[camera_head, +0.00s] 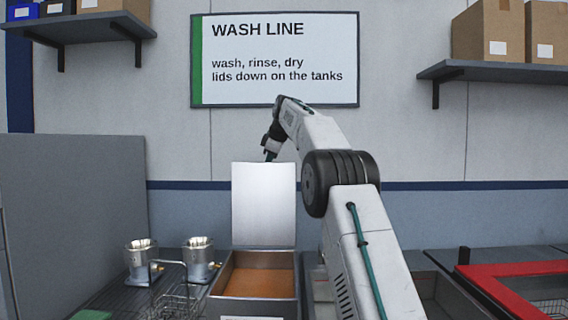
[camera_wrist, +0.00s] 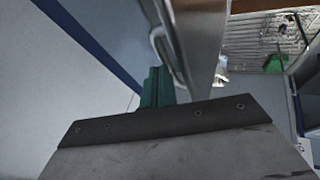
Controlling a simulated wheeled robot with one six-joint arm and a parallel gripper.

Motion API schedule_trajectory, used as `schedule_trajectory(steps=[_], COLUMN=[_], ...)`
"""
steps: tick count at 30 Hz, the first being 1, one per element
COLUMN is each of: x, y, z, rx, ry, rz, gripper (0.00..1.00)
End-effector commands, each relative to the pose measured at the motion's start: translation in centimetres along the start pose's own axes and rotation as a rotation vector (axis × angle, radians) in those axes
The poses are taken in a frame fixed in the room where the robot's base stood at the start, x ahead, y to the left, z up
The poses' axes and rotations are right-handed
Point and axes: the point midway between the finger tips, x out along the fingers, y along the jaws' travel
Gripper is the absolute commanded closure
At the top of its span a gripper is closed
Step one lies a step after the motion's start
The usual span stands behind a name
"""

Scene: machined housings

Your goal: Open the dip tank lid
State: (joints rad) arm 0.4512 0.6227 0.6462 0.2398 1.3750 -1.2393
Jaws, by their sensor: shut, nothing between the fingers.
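The dip tank (camera_head: 226,308) stands on the bench in the head view, with orange-brown liquid inside. Its pale metal lid (camera_head: 263,205) stands upright at the tank's back edge, so the tank is open. My gripper (camera_head: 270,154) is at the top edge of the lid, its tips partly hidden behind it. In the wrist view my shut green fingers (camera_wrist: 157,88) are empty beside the lid, which shows nearly edge-on (camera_wrist: 203,40). A curved metal handle (camera_wrist: 165,55) is on the lid close to the fingers; whether they touch is unclear.
Two metal housings (camera_head: 141,262) (camera_head: 199,259) and a wire basket (camera_head: 172,300) stand left of the tank. A grey panel (camera_head: 75,215) rises at far left. A red-rimmed frame (camera_head: 513,268) lies at right. Shelves hang on the wall at both sides.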

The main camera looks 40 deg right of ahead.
Motion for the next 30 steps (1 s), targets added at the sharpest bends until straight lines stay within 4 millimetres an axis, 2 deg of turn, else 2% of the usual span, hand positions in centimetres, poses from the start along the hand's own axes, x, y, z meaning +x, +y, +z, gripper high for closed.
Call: schedule_trajectory(steps=[5,19,23,30], x=[0.8,0.5,-0.9,-5.0], y=[0.9,1.3,1.4,1.3], z=[0.5,1.0,1.0,0.9], rx=[0.000,0.004,0.004,0.003], ry=[0.000,-0.001,-0.001,-0.001], rz=[-0.002,0.003,0.004,0.004], gripper=[1.00,1.00,1.00,1.00])
